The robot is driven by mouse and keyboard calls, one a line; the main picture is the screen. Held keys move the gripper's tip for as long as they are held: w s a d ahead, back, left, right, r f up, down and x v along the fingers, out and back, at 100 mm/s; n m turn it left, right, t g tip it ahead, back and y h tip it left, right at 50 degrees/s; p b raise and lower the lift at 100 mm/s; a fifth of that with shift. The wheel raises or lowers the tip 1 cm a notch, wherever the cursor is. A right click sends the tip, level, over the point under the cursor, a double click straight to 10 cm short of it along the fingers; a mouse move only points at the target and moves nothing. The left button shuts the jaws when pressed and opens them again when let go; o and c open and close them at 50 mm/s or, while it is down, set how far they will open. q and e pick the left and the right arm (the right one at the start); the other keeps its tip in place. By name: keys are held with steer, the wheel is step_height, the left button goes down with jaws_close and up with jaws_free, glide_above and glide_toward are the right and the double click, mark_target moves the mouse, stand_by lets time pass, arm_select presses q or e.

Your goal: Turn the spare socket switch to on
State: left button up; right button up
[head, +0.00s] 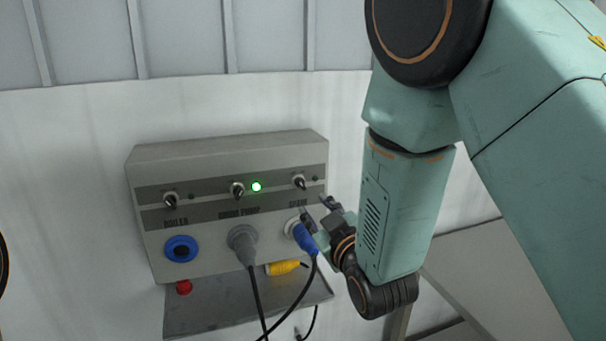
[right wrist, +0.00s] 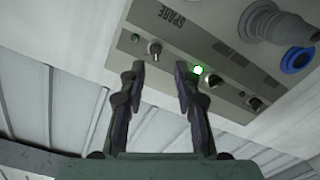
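The spare switch (head: 299,182) is a small dark knob with a light marking at the right of the grey panel. Its lamp (head: 315,178) is dark green and unlit. In the right wrist view, the spare switch (right wrist: 154,48) lies beyond and between the fingertips, beside the SPARE label (right wrist: 172,15). My right gripper (head: 317,207) is open and empty, just below the switch and close to the panel; it also shows in the right wrist view (right wrist: 160,78). I see no contact with the knob. A blue plug (head: 305,238) sits in the spare socket. My left gripper is not in view.
The middle switch (head: 238,191) has a lit green lamp (head: 256,187); a grey plug (head: 243,245) is in the socket below. The boiler switch (head: 170,200) is above a blue socket (head: 181,249). A yellow plug (head: 284,267) lies on the tray (head: 215,316) beneath. Cables hang in front.

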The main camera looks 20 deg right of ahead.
mark_target(303, 186)
steer(key=shift+n+t, duration=0.3)
steer(key=w, duration=0.2)
steer(key=w+p, duration=0.1)
steer(key=w, duration=0.4)
steer(key=shift+w+a+r, duration=0.1)
steer(key=shift+w+r, duration=0.05)
steer(key=shift+r, duration=0.25)
steer(key=shift+w+f, duration=0.1)
steer(key=shift+w, duration=0.3)
steer(key=shift+s, duration=0.1)
steer(key=shift+s, duration=0.1)
steer(key=shift+c, duration=0.8)
jaws_close()
